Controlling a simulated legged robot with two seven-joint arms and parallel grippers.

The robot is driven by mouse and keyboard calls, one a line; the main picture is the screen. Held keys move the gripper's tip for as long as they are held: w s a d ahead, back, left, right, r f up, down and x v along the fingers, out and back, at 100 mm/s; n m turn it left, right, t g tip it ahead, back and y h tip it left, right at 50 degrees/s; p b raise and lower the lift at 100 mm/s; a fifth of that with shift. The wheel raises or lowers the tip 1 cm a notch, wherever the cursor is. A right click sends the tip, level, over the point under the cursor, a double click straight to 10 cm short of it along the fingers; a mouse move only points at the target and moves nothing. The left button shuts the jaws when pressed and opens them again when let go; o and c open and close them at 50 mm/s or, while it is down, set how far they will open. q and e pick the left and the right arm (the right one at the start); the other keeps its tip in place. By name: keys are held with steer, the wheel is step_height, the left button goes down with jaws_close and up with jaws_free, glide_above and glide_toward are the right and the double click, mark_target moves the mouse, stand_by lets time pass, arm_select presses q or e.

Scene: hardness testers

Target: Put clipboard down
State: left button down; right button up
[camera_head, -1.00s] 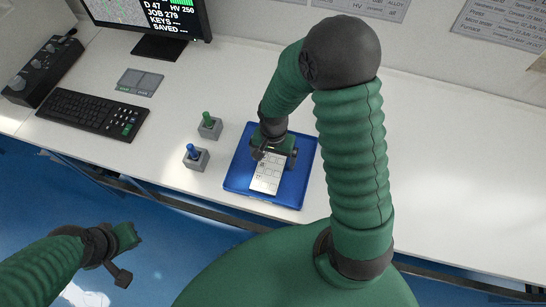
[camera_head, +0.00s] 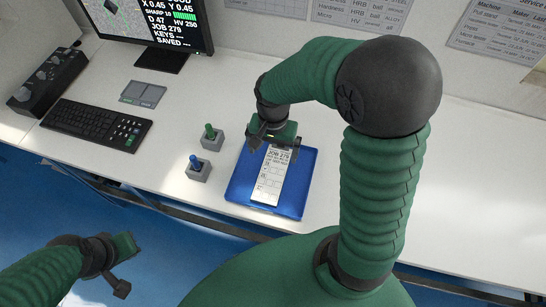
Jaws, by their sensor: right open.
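The clipboard (camera_head: 271,178), a narrow board with a white printed form headed JOB 279, lies on a blue tray (camera_head: 236,187) near the table's front edge. My right gripper (camera_head: 273,145) is open at the clipboard's far end, above the tray's back edge. I cannot tell whether a finger still touches the board.
Beyond are a keyboard (camera_head: 97,124), a grey pad (camera_head: 143,93), a black control box (camera_head: 47,81) and a monitor (camera_head: 150,20). The table right of my right arm is clear.

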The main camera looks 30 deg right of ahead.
steer(key=s+a+n+t, duration=0.2)
steer(key=s+a+n, duration=0.2)
steer(key=n, duration=0.5)
steer(key=shift+a+n+t, duration=0.25)
steer(key=shift+n+t, duration=0.05)
steer(key=shift+n, duration=0.1)
steer(key=shift+s, duration=0.25)
